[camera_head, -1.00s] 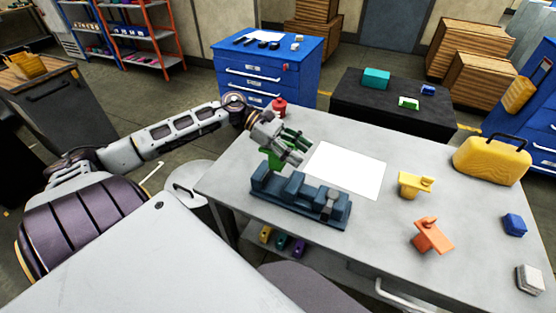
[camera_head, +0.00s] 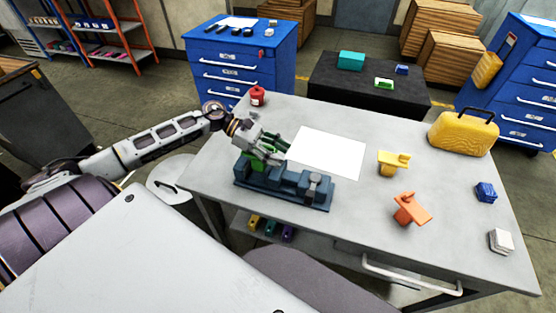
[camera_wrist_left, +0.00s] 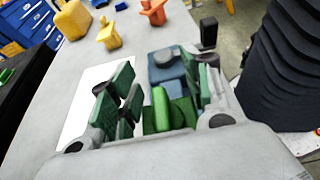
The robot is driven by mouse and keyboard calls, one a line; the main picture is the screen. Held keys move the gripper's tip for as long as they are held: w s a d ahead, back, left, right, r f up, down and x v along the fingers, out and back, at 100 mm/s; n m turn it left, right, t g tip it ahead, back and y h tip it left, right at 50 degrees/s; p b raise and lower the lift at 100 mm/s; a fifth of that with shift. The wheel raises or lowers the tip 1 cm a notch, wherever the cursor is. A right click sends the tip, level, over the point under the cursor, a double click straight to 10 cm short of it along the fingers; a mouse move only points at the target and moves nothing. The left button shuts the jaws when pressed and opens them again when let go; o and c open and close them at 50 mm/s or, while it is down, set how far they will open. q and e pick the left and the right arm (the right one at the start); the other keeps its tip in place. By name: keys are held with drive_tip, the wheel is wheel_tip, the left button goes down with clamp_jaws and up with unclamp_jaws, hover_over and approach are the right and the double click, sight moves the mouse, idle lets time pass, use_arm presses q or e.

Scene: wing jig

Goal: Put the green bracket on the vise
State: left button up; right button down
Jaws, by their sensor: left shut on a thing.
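The blue-grey vise (camera_head: 302,188) sits on the table near its left front, and part of it shows in the left wrist view (camera_wrist_left: 168,72). My left gripper (camera_head: 272,150) is over the left end of the vise, shut on the green bracket (camera_wrist_left: 161,110). In the head view the bracket (camera_head: 245,163) shows only partly below the gripper, low at the vise's left end. Fingers hide much of it, so I cannot tell whether it touches the vise. My right gripper is not in view.
A white sheet (camera_head: 328,153) lies behind the vise. A yellow bracket (camera_head: 392,162), an orange bracket (camera_head: 410,209), a blue block (camera_head: 486,192) and a yellow case (camera_head: 462,134) stand to the right. A red can (camera_head: 257,96) stands at the back left corner.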

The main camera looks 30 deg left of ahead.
use_arm(q)
drive_tip(key=shift+f, duration=1.85)
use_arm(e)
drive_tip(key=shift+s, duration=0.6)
use_arm(q)
drive_tip(key=shift+f, duration=0.1)
drive_tip(key=o, duration=0.9)
drive_tip(key=shift+c, duration=0.2)
drive_tip(key=o, duration=0.4)
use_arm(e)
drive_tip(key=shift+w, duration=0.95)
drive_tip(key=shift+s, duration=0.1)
